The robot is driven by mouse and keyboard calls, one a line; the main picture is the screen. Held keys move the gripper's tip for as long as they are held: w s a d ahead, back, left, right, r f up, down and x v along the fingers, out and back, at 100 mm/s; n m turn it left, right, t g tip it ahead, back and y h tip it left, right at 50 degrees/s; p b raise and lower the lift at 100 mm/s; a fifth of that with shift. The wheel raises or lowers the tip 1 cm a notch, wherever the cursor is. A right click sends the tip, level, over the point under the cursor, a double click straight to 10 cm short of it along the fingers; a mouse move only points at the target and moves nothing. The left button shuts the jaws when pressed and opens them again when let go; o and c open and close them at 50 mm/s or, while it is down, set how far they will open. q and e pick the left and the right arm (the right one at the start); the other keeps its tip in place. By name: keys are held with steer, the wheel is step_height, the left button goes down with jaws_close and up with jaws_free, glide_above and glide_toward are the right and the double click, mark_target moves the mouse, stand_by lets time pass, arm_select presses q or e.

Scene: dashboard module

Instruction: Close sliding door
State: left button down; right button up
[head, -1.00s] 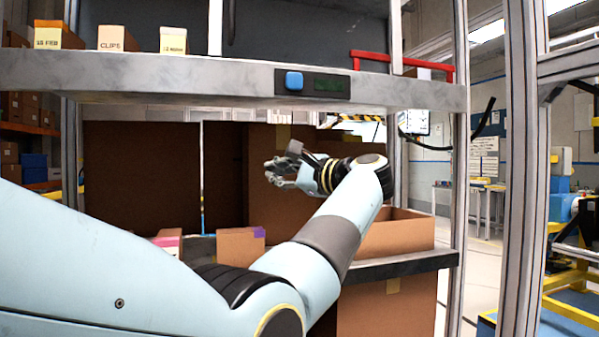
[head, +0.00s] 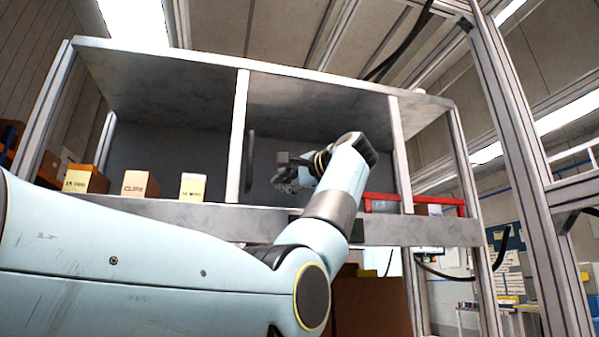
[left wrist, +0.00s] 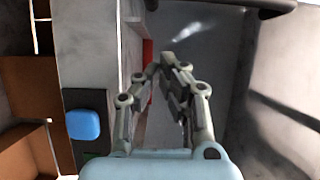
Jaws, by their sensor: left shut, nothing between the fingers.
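The upper cabinet has a dark grey back surface with a dark vertical handle (head: 251,160) just right of the white divider; I take this surface to be the sliding door (head: 290,125), but its edges are not clear. My left gripper (head: 283,178) is in front of the middle compartment, right of the handle and slightly lower, apart from it in the picture. In the left wrist view the gripper (left wrist: 172,62) is shut and empty, and a dark bar (left wrist: 225,4), likely the handle, crosses the top edge. My right gripper is not in view.
Several small labelled boxes (head: 140,184) stand in the left compartment. A red bar (head: 430,203) is at the right on the shelf's front. A blue button (left wrist: 83,124) is on the shelf edge in the left wrist view. Cardboard boxes (head: 370,305) stand below.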

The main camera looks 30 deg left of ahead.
mark_target(255, 187)
arm_select(q)
steer(key=s+a, duration=0.2)
steer(key=shift+s, duration=0.3)
steer(key=shift+s+a, duration=0.15)
steer(key=shift+s, duration=0.2)
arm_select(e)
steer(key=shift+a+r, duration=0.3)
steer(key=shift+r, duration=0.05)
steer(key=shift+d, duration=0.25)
